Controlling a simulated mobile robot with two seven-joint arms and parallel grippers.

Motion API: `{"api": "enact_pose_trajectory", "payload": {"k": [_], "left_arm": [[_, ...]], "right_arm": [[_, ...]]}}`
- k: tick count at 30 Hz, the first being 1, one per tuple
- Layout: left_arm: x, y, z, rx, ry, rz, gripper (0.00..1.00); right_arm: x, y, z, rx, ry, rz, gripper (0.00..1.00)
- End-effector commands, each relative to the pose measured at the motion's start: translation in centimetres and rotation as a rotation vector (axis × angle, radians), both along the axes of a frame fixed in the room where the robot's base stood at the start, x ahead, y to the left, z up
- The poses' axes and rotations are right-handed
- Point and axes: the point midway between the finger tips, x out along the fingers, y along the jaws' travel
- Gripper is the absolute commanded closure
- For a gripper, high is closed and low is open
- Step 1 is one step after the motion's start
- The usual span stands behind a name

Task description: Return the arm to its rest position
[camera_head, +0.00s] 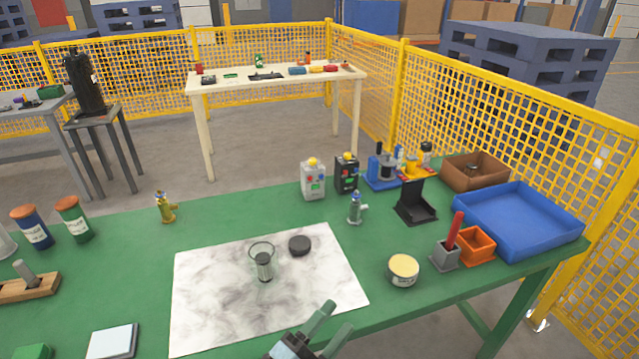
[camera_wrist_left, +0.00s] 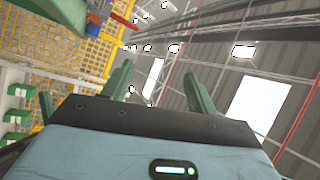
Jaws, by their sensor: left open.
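My left gripper (camera_head: 338,316) shows at the bottom edge of the head view, near the front edge of the green table (camera_head: 225,222). Its two green fingers are apart with nothing between them. The left wrist view shows the same open fingers (camera_wrist_left: 158,78) against the ceiling, so the gripper points upward. The marbled white mat (camera_head: 215,285) lies just beyond it, with a clear cup (camera_head: 262,251) holding a dark piece and a black round lid (camera_head: 299,245) on it. My right gripper is in neither view.
A cream tin (camera_head: 403,270) stands right of the gripper. A grey holder (camera_head: 445,257), orange bin (camera_head: 477,246) and blue tray (camera_head: 516,245) are farther right. A yellow mesh fence (camera_head: 500,120) runs behind. The near part of the mat is bare.

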Motion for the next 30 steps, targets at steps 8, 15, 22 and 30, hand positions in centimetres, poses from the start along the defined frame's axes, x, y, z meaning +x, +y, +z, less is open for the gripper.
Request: {"api": "enact_pose_trajectory", "payload": {"k": [8, 15, 22, 30], "left_arm": [[-6.0, 9.4, -10.2, -0.275, 0.639, 0.235, 0.42], [-15.8, 17.1, -17.6, -0.517, 1.111, 0.485, 0.42], [-23.7, 21.6, -20.8, -0.675, 1.377, 0.676, 0.42], [-25.7, 22.6, -21.4, -0.715, 1.437, 0.725, 0.42]], "right_arm": [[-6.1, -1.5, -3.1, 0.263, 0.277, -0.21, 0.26], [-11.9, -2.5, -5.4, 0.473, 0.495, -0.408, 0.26], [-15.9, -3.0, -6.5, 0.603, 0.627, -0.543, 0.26], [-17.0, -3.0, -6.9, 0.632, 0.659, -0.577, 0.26]]}}
